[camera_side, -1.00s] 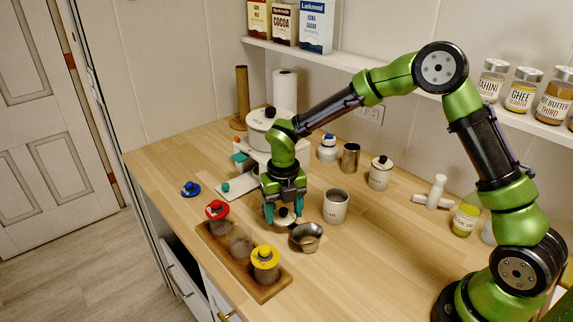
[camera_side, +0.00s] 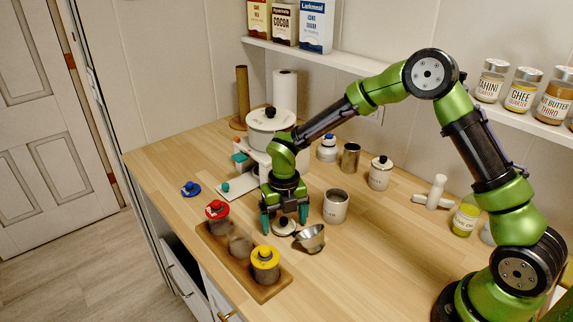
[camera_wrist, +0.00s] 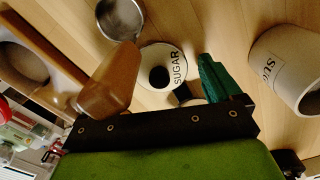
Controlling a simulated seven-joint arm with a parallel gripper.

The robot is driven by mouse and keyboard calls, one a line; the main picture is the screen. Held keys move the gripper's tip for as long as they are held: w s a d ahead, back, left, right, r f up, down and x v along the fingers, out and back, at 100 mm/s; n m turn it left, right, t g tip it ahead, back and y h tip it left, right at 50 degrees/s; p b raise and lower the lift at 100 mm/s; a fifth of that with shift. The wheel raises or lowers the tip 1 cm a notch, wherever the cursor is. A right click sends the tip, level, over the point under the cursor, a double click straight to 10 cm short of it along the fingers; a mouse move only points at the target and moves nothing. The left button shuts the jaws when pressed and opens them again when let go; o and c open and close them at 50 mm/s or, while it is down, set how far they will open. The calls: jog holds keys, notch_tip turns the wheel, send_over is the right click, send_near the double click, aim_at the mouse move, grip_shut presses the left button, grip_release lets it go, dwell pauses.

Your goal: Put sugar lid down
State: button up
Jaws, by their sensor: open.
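The sugar lid (camera_side: 284,226), pale with a dark knob, lies knob-up on the wooden counter. In the wrist view the lid (camera_wrist: 177,57) shows the word SUGAR. My gripper (camera_side: 284,224) is open just above it, with one finger on each side. In the wrist view my gripper (camera_wrist: 168,55) also shows open, the fingers apart from the lid; the left one looks brown there and the right one green. The open sugar canister (camera_side: 336,208) stands upright to the right; it also shows in the wrist view (camera_wrist: 285,75).
A metal cup (camera_side: 311,239) leans tilted right beside the lid. A wooden tray (camera_side: 275,287) with red-lidded (camera_side: 217,210) and yellow-lidded (camera_side: 265,264) jars lies close in front. A white scale-like appliance (camera_side: 262,155) stands behind. The counter to the right front is clear.

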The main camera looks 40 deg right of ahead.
aim_at(284, 219)
jog(key=s+d+r+m+t, duration=0.1)
jog(key=s+r+m, duration=0.25)
jog(key=r, duration=0.55)
jog(key=s+d+r+m+t, duration=0.1)
jog(key=s+r+m, duration=0.1)
jog(key=r+m, duration=0.5)
jog(key=s+d+r+m+t+y, duration=0.1)
jog(key=s+r+m, duration=0.3)
jog(key=s+m, duration=0.4)
jog(key=s+d+r+m+t+y, duration=0.1)
jog(key=s+m, duration=0.7)
jog(key=m, duration=0.9)
notch_tip(284, 219, up, 3)
jog(key=d+t, duration=0.1)
jog(key=t, duration=0.2)
jog(key=shift+d, duration=0.35)
